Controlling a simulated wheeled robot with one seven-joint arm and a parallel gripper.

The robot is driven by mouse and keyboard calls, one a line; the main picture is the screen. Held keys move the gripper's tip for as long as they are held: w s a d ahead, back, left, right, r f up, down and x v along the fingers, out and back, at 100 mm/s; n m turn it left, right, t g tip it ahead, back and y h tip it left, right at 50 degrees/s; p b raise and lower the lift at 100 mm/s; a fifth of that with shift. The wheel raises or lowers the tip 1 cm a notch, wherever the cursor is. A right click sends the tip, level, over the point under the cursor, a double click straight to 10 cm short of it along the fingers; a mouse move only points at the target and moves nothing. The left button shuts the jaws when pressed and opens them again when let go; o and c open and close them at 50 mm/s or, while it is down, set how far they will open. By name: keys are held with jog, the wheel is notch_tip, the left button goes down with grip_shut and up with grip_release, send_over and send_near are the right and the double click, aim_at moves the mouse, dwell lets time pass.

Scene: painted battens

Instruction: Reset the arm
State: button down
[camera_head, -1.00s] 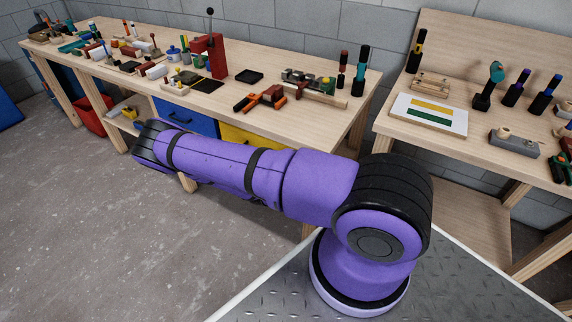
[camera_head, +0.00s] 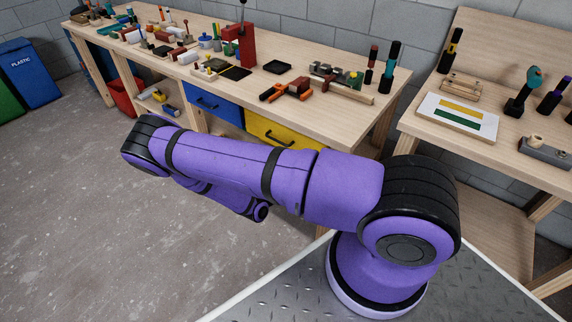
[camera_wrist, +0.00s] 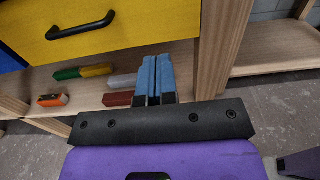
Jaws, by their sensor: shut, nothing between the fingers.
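My purple arm reaches left across the head view and folds back beneath itself; my gripper is hidden there. In the wrist view my gripper (camera_wrist: 157,78) has its two blue fingers together, with nothing between them. Beyond the fingers, on the bench's lower shelf (camera_wrist: 85,102), lie a green and yellow piece (camera_wrist: 82,72), a pale grey piece (camera_wrist: 123,81) and a dark red piece (camera_wrist: 117,99). The fingers cover part of the shelf behind them. I cannot tell their exact distance from it.
The long workbench (camera_head: 330,112) holds tools, a red press (camera_head: 240,46) and a black tray (camera_head: 277,67). Below are a blue drawer (camera_head: 213,108) and a yellow drawer (camera_head: 283,137). A second bench (camera_head: 425,128) stands right. Grey floor (camera_head: 65,200) is open at left.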

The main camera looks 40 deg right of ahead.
jog(key=shift+a, duration=0.15)
jog(key=s+a+r+m+g+y, duration=0.1)
jog(key=a+r+m+g+y, duration=0.25)
jog(key=r+m, duration=0.9)
jog(key=s+a+r+m+g+y, duration=0.25)
jog(key=r+g+y, duration=0.25)
jog(key=r, duration=1.7)
jog(key=s+a+r+m+t+y, duration=0.2)
jog(key=s+r+m+t+y, duration=0.1)
jog(key=s+r, duration=0.7)
jog(key=s+a+r+m+t+y, duration=0.3)
jog(key=s+r+t+y, duration=0.2)
jog(key=s+r, duration=0.6)
notch_tip(320, 180, up, 2)
jog(key=shift+a+m+y, duration=0.15)
jog(key=shift+m+y, duration=0.15)
jog(key=shift+y, duration=0.05)
